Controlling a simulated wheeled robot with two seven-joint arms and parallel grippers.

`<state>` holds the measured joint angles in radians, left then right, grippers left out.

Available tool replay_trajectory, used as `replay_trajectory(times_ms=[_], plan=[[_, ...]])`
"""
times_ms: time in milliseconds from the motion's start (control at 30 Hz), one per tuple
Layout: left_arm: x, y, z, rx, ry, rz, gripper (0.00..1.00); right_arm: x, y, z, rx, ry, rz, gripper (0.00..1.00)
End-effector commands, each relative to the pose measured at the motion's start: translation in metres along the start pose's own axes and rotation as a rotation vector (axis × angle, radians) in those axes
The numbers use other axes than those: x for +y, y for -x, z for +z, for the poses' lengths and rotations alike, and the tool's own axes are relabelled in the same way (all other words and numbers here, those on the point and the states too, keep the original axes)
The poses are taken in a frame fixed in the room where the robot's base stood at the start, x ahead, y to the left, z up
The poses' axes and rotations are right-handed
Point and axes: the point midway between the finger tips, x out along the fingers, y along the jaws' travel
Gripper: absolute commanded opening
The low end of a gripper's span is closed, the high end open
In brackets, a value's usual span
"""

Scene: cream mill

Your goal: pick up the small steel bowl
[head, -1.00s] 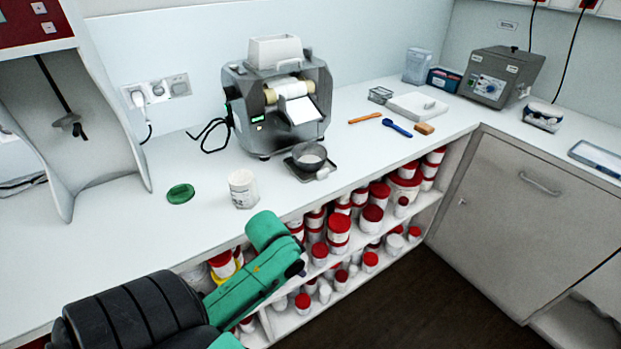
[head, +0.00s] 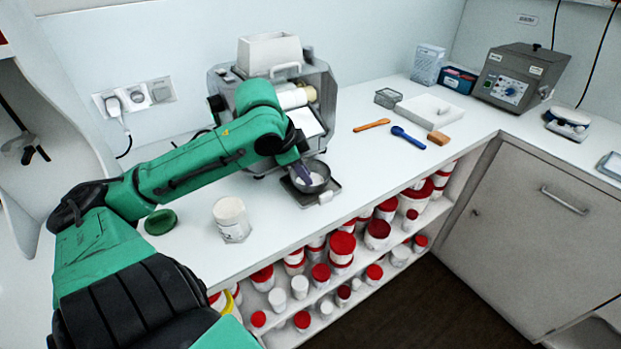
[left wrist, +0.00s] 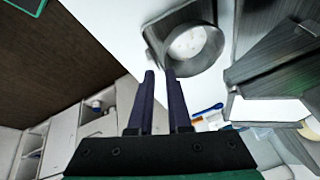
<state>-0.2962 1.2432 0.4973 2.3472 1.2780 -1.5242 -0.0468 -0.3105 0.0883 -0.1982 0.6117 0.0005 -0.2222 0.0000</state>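The small steel bowl (head: 320,184) sits on a dark flat stand (head: 328,195) in front of the grey mill, with something white inside. In the left wrist view the bowl (left wrist: 213,52) is just beyond the fingertips. My left gripper (head: 301,172) reaches down over the bowl's left side in the head view and partly covers it. In the left wrist view its two dark fingers (left wrist: 160,73) are apart with nothing between them. One fingertip overlaps the bowl's near rim; I cannot tell whether it touches. My right gripper is not in view.
The grey mill (head: 326,92) stands right behind the bowl. A white jar (head: 231,219) and green lid (head: 160,222) are on the counter to the left. An orange tool (head: 372,125) and blue spoon (head: 408,137) lie to the right. The counter's front edge is close.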

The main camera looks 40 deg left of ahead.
Motion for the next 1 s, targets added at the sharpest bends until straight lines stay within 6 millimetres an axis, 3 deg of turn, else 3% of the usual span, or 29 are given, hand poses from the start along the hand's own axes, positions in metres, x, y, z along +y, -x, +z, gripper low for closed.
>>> replay_trajectory(times_ms=[133,400,633,700,1000], plan=[[0.0,-0.021,0.001,-0.004,0.001,0.0,0.16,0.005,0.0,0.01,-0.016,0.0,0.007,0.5],[0.0,-0.068,0.002,-0.005,-0.002,-0.001,0.16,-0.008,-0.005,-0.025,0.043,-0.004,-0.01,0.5],[0.0,-0.071,0.001,0.0,0.002,0.0,0.16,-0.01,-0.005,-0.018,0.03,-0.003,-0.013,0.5],[0.0,-0.071,0.001,0.0,0.002,0.001,0.0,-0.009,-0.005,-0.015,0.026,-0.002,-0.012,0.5],[0.0,-0.071,0.002,-0.001,0.002,0.002,0.0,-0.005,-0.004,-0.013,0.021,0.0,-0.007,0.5]])
